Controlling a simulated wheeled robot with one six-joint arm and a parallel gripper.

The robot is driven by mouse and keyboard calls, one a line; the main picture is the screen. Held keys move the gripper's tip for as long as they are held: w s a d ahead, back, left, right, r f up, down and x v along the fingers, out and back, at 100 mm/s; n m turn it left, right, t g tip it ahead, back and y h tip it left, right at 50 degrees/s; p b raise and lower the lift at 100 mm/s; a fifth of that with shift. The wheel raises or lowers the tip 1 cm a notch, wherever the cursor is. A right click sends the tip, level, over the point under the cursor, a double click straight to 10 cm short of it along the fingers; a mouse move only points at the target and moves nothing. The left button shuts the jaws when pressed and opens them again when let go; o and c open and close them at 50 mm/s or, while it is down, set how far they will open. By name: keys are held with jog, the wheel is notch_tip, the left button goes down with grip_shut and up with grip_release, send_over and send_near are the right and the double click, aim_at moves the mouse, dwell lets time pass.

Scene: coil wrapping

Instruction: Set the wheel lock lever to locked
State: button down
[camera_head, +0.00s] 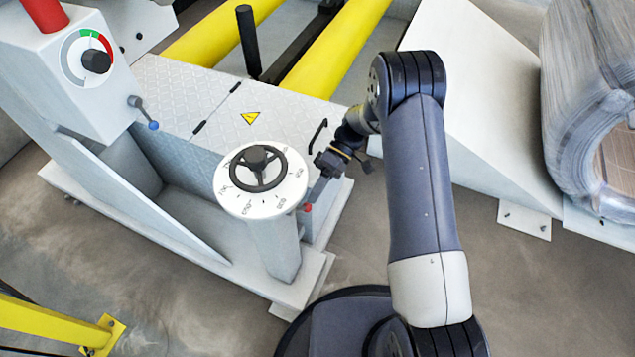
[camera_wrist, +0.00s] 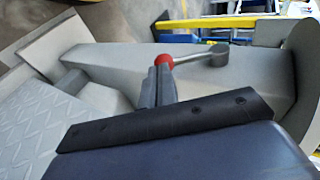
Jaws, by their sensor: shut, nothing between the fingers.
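The wheel lock lever has a red knob (camera_head: 308,207) and sits on the side of the handwheel pedestal (camera_head: 272,245). In the wrist view its red knob (camera_wrist: 163,60) is at the left end of a grey lever arm (camera_wrist: 195,58), which runs right to a round hub on the pedestal. My gripper (camera_head: 312,198) reaches down to the right of the pedestal, its fingertips at the knob. In the wrist view my gripper (camera_wrist: 161,73) has its two fingers together, tips right against or just short of the knob; I cannot tell whether they touch. No lock markings are readable.
A black handwheel (camera_head: 258,168) on a white numbered dial tops the pedestal, close left of my gripper. A small blue-knobbed lever (camera_head: 153,125) and a rotary switch (camera_head: 96,62) are on the left cabinet. A wrapped coil (camera_head: 590,110) stands at right.

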jog(key=s+a+f+b, duration=0.1)
jog(key=s+f+b, duration=0.2)
jog(key=s+f, duration=0.1)
jog(key=shift+s+a+f, duration=0.2)
jog(key=shift+a+f, duration=0.1)
jog(key=shift+f, duration=0.05)
jog(key=shift+s, duration=0.1)
dwell(0.5)
dwell(0.3)
